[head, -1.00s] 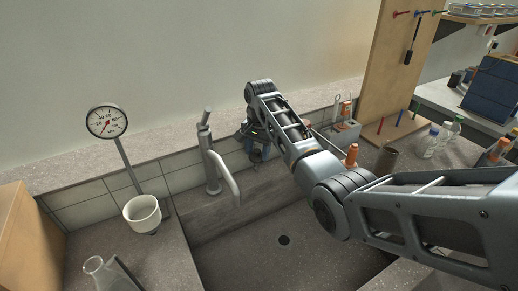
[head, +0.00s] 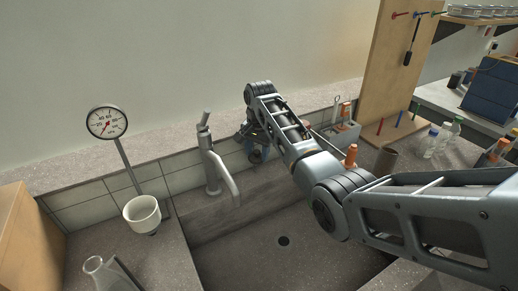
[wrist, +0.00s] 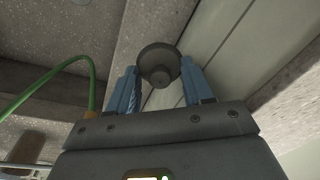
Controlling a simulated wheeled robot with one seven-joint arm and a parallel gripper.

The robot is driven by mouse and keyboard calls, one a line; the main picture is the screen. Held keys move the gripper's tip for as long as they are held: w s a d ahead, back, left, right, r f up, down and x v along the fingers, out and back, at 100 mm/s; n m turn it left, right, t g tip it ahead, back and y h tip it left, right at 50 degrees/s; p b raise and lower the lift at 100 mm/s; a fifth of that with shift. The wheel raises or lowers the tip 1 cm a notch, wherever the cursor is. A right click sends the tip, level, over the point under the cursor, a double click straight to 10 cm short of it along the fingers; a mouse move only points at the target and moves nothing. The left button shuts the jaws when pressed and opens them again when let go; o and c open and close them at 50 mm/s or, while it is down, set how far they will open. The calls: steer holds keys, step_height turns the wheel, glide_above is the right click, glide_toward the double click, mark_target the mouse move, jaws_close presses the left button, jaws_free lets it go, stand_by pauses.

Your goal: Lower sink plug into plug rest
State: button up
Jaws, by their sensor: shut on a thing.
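The sink plug is a dark round piece with a wide disc and a narrower knob (wrist: 158,62), seen in the wrist view between the two blue fingers. My gripper (wrist: 160,82) is shut on it. In the head view my gripper (head: 257,154) hangs at the back edge of the sink (head: 245,258), right of the tap, with my arm reaching over the basin. The plug is too small and covered to make out clearly there. I cannot make out the plug rest in either view; my arm and gripper cover part of the back ledge.
The tap (head: 212,165) stands close left of my gripper. A white caddy (head: 344,130) and an orange-topped thing (head: 351,155) are to the right. The basin is empty around its drain hole (head: 284,241). A green hose (wrist: 92,85) curves left in the wrist view.

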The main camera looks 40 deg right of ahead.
steer(key=o, duration=0.9)
steer(key=shift+g+y, duration=0.3)
steer(key=shift+g, duration=0.4)
steer(key=s+f, duration=0.1)
steer(key=f, duration=0.1)
steer(key=s+a+f, duration=0.1)
steer(key=f, duration=0.1)
steer(key=s+f, duration=0.1)
steer(key=f, duration=0.2)
steer(key=shift+a, duration=0.4)
steer(key=shift+o, duration=0.5)
steer(key=shift+r, duration=0.2)
steer(key=shift+o, duration=0.5)
steer(key=shift+t, duration=0.4)
steer(key=r, duration=0.2)
steer(key=w+d+r, duration=0.1)
steer(key=r, duration=0.3)
steer(key=shift+w+d+r, duration=0.3)
steer(key=shift+d, duration=0.05)
step_height(320, 180, up, 7)
glide_above(260, 180)
steer(key=w+d, duration=0.2)
steer(key=shift+a+f, duration=0.2)
steer(key=shift+a, duration=0.05)
steer(key=shift+w+a+r+t, duration=0.15)
steer(key=shift+r+t, duration=0.25)
steer(key=shift+r, duration=0.7)
steer(key=shift+r+p, duration=0.5)
steer(key=shift+p, duration=0.2)
steer(key=shift+r, duration=0.15)
